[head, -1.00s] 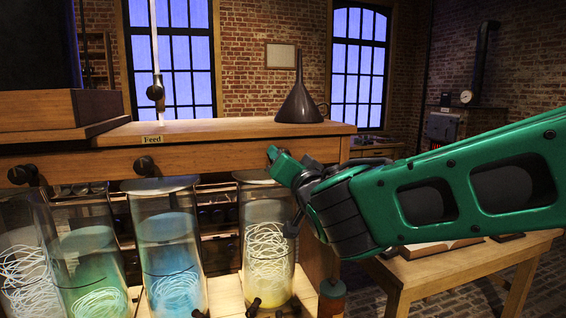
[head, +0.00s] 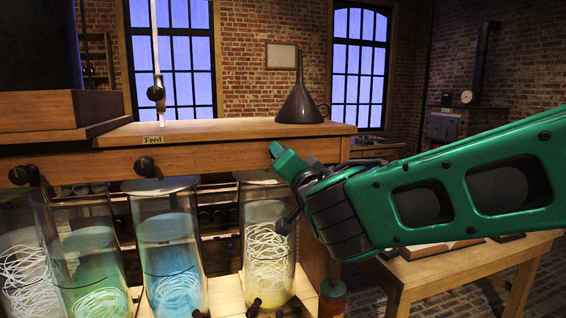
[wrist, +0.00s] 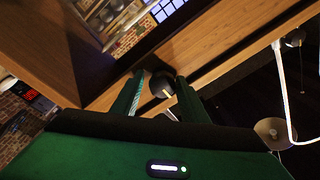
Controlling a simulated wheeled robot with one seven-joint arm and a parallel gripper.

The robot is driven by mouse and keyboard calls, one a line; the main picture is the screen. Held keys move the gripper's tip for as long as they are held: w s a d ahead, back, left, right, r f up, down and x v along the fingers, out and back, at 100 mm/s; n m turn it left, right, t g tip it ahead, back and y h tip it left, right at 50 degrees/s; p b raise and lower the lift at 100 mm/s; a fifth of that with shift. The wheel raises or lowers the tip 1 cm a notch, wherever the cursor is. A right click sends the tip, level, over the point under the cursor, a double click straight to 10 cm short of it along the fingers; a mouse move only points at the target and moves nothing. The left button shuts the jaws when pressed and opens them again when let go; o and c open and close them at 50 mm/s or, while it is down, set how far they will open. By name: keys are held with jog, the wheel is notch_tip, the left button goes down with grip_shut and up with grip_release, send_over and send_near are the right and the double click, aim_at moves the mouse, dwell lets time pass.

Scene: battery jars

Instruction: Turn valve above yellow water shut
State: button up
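The jar with yellow water (head: 269,255) stands rightmost in the head view, holding pale curled strands and a shallow yellow layer. My gripper (head: 275,150) is at the wooden rail above it and hides the valve there in the head view. In the wrist view, the round black valve knob (wrist: 161,84) with a pale mark sits closely between the two green fingers of my gripper (wrist: 160,92). The fingers appear shut on its sides; the exact contact is hard to see.
Black knobs on the same rail stand above the blue jar (head: 168,250) and further left (head: 24,174). A green jar (head: 92,275) is beside the blue one. A dark funnel (head: 300,100) stands on the wooden top. A side table (head: 450,278) is at right.

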jog(key=shift+s+a+f, duration=0.1)
jog(key=shift+s+a, duration=0.05)
jog(key=v, duration=1)
jog(key=shift+s+d, duration=0.2)
jog(key=shift+d, duration=0.05)
